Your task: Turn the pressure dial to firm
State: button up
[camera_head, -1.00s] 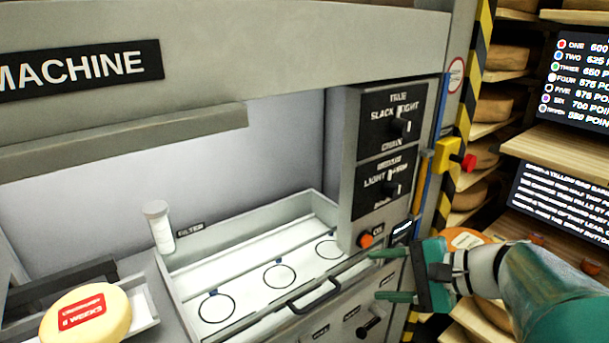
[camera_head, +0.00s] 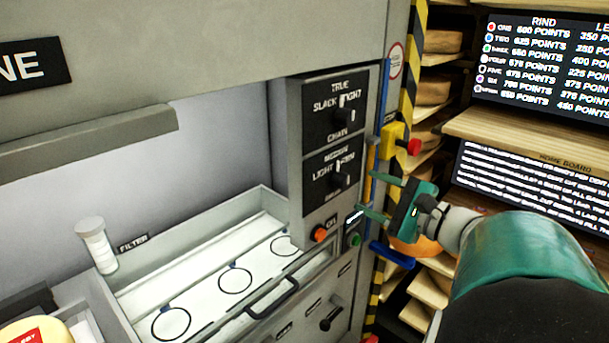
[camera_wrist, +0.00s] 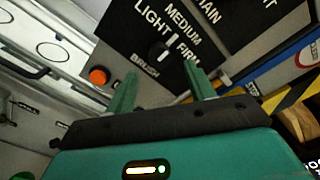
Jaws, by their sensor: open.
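The pressure dial (camera_head: 338,181) is a black knob on the lower black panel, marked LIGHT, MEDIUM and FIRM, with BRUSH below. In the wrist view the dial (camera_wrist: 160,52) shows a white mark; the mark's exact setting is hard to tell. My green gripper (camera_head: 368,195) is open and empty, to the right of the dial and apart from it in the head view. In the wrist view my gripper's fingertips (camera_wrist: 162,75) point toward the panel, with the dial ahead between them.
Another dial (camera_head: 344,117) sits above, marked SLACK, TRUE and TIGHT. An orange button (camera_head: 319,234) and a green button (camera_head: 354,240) lie below. A yellow box with a red button (camera_head: 413,147) is on the right post. A drawer handle (camera_head: 286,297) sticks out below.

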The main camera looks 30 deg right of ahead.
aim_at(347, 182)
jog(key=x, duration=0.6)
jog(key=shift+a, duration=0.1)
jog(key=c, duration=1)
